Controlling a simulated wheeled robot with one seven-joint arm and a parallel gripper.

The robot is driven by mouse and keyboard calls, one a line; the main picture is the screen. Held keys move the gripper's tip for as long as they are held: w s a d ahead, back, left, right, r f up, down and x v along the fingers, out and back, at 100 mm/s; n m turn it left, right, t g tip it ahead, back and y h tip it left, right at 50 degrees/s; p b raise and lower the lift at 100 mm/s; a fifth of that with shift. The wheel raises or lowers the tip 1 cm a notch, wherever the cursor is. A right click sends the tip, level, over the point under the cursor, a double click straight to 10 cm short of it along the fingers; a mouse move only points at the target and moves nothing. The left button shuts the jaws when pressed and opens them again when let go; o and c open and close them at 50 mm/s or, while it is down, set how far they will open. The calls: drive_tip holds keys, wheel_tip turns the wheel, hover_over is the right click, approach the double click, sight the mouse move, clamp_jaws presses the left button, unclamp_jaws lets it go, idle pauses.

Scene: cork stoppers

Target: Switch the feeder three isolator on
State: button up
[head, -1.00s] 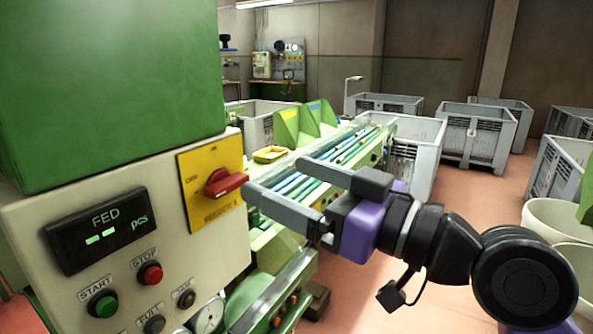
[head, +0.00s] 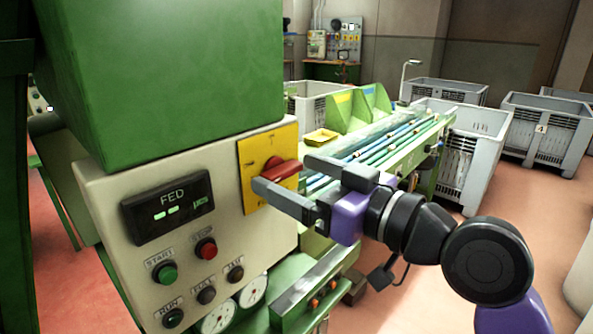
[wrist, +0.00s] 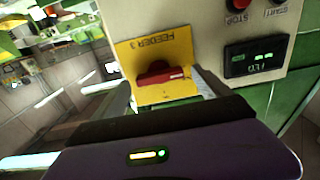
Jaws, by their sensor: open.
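The feeder three isolator is a red rotary handle (head: 284,169) on a yellow plate (head: 250,150) on the cream panel. In the wrist view the plate (wrist: 140,50) reads FEEDER 3, and the red handle (wrist: 160,77) lies crosswise on it. My gripper (head: 283,173) is open in front of the plate, one finger on each side of the handle in the picture. I cannot tell whether a finger touches it. The near finger hides the plate's lower part.
The cream panel (head: 110,200) also carries a FED display (head: 168,208), a green START button (head: 165,272), a red STOP button (head: 206,248) and several dark knobs. A green housing (head: 165,80) stands above. A conveyor (head: 380,150) and grey crates lie behind my gripper.

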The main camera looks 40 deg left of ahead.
drive_tip(key=c, duration=1.4)
drive_tip(key=shift+o, duration=0.2)
drive_tip(key=shift+m, duration=0.5)
drive_tip(key=m+p, duration=0.3)
drive_tip(key=shift+r+m, duration=0.15)
drive_tip(key=shift+m, duration=0.25)
drive_tip(key=m+p, duration=0.4)
drive_tip(key=shift+w+m, duration=0.15)
drive_tip(key=shift+m, duration=0.15)
drive_tip(key=m+p, duration=0.4)
drive_tip(key=m, duration=0.1)
drive_tip(key=shift+w+p, duration=0.1)
drive_tip(key=shift+p, duration=0.25)
drive_tip(key=shift+f+m+p, duration=0.25)
drive_tip(key=shift+m+p, duration=0.7)
drive_tip(key=shift+m, duration=0.85)
